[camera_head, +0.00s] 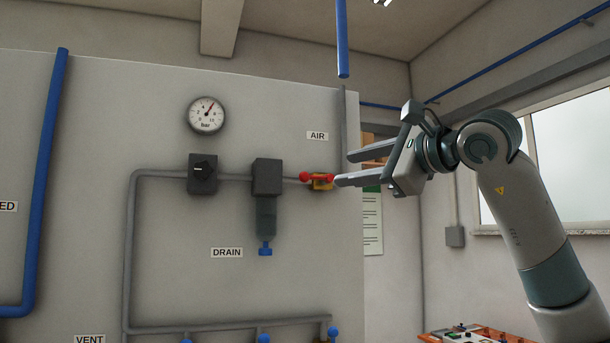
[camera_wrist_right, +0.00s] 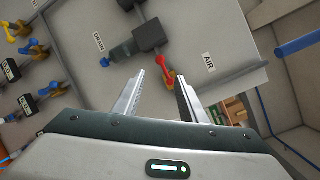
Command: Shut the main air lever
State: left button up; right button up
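The main air lever (camera_head: 318,177) is a red handle on a yellow valve body (camera_head: 322,185), on the grey pipe below the AIR label (camera_head: 317,135). In the head view the handle lies roughly level, along the pipe. My right gripper (camera_head: 342,169) is open, its fingers pointing left at the lever from the right. In the right wrist view the red lever (camera_wrist_right: 166,78) shows beyond and between the two open fingers (camera_wrist_right: 157,92); nothing is held, and I cannot tell whether a fingertip touches it. My left gripper is not in view.
Left of the valve are a dark filter unit (camera_head: 266,177) with a blue drain knob (camera_head: 265,248), a black regulator (camera_head: 202,173) and a round gauge (camera_head: 206,114) with its needle off zero. A blue pipe (camera_head: 342,40) hangs above. Several blue valves line the lower pipe.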

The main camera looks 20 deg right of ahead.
aim_at(308, 176)
jog(key=p+x, duration=0.6)
jog(key=x, duration=0.8)
jog(key=shift+a+r+p, duration=0.1)
jog(key=shift+p, duration=0.3)
jog(key=shift+w+a, duration=0.15)
jog(key=shift+w, duration=0.35)
grip_shut()
